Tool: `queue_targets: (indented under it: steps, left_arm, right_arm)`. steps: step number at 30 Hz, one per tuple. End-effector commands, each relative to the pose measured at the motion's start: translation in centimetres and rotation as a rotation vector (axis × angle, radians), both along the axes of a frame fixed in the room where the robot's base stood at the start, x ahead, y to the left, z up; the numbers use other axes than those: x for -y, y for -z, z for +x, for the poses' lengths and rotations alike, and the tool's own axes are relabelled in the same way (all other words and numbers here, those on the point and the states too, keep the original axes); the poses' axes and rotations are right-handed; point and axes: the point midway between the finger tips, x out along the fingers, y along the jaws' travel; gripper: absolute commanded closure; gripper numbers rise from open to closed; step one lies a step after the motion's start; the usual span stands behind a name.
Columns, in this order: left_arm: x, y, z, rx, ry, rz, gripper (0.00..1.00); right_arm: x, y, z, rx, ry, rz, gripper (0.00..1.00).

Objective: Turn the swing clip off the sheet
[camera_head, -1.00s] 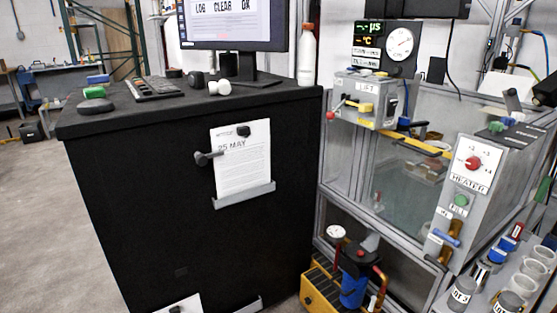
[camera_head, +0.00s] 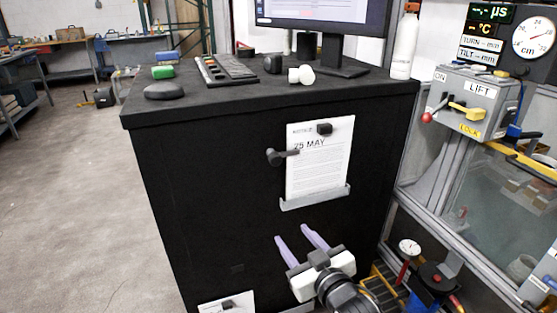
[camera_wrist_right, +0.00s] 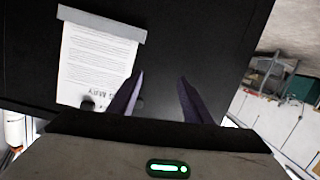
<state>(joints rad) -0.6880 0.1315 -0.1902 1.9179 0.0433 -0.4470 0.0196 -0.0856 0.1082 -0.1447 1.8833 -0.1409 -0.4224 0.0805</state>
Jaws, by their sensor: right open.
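The sheet (camera_head: 318,165) headed "25 MAY" stands upright on the dark front of the cabinet, its foot in a grey ledge (camera_head: 315,198). The dark grey swing clip (camera_head: 282,156) sits at the sheet's upper left, its arm reaching right over the sheet's edge. A small black block (camera_head: 324,128) is on the sheet's top. My right gripper (camera_head: 292,233) is open and empty, with pale purple fingers, below the ledge and apart from the clip. In the right wrist view the sheet (camera_wrist_right: 92,62) is upside down, left of my right gripper (camera_wrist_right: 160,78). My left gripper is not in view.
The black cabinet (camera_head: 210,190) carries a monitor (camera_head: 320,12), a keyboard (camera_head: 228,69) and a white bottle (camera_head: 404,46). A second paper (camera_head: 226,303) is low on its front. A grey lift box (camera_head: 470,100) stands at right. Open floor (camera_head: 70,200) lies left.

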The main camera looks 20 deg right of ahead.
Motion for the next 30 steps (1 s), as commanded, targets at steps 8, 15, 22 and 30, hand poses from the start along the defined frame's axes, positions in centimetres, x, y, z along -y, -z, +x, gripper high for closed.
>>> queue_targets:
  steps: [8, 15, 22, 30]
  left_arm:
    - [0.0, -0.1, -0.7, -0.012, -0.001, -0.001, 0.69]
    - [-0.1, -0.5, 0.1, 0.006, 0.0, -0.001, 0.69]
    - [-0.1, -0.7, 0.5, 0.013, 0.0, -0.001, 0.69]
    - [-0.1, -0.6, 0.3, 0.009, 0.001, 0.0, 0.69]
  right_arm:
    - [1.4, -10.8, 5.7, 0.198, 0.038, -0.027, 0.55]
    - [1.3, -11.2, 9.0, 0.204, 0.038, -0.029, 0.55]
    - [1.1, -11.1, 13.1, 0.203, 0.037, -0.029, 0.55]
    - [1.0, -11.0, 15.5, 0.202, 0.037, -0.029, 0.55]
